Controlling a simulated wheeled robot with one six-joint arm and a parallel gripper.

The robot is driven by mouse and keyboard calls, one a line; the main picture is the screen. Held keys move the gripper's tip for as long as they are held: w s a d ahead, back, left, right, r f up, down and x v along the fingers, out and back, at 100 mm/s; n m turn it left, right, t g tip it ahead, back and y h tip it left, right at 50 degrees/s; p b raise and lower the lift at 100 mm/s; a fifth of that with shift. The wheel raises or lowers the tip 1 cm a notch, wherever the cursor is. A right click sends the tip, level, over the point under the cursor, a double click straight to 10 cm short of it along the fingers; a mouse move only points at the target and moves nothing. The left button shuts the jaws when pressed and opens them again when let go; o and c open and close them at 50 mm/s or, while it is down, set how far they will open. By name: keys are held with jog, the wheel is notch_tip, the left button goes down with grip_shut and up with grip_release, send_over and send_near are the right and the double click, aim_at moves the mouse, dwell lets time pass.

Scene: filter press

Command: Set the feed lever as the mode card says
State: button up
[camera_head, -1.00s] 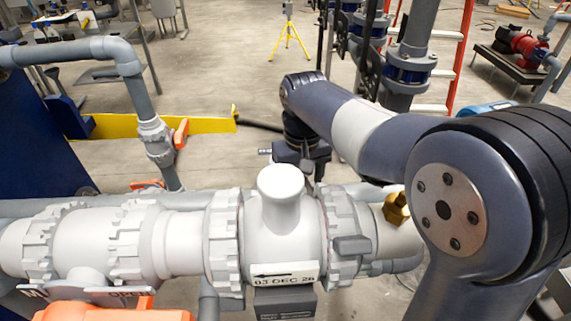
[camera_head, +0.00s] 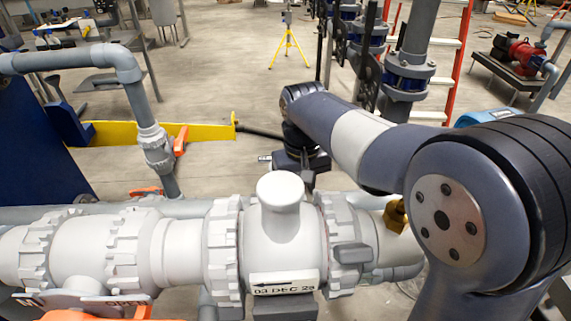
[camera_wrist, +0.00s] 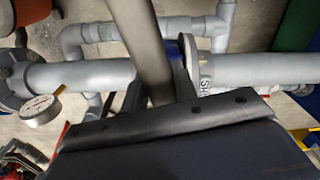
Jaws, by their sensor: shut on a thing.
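A long grey lever bar (camera_wrist: 146,45) runs down from the top of the wrist view into my gripper (camera_wrist: 160,88). My gripper is shut on this bar, which looks like the feed lever. Beside it is a pipe flange (camera_wrist: 205,72) with raised letters starting "SH"; the rest is hidden. In the head view my gripper's dark body (camera_head: 298,160) is behind the big white pipe, and its fingertips are hidden. I cannot make out a mode card in either view.
A yellow beam (camera_head: 205,132) and an orange valve handle (camera_head: 180,141) lie left of my gripper. A round gauge (camera_wrist: 40,109) is left in the wrist view.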

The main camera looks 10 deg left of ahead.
grip_shut()
jog(key=a+m+p, duration=0.1)
jog(key=m, duration=0.1)
jog(key=s+a+m, duration=0.1)
jog(key=shift+a+m+p, duration=0.35)
jog(key=shift+a+m, duration=0.05)
jog(key=o, duration=1.1)
grip_release()
jog(key=shift+s+a, duration=0.1)
jog(key=shift+a, duration=0.15)
jog(key=shift+c, duration=0.2)
notch_tip(320, 180, up, 7)
jog(key=p, duration=0.5)
jog(key=shift+d, duration=0.15)
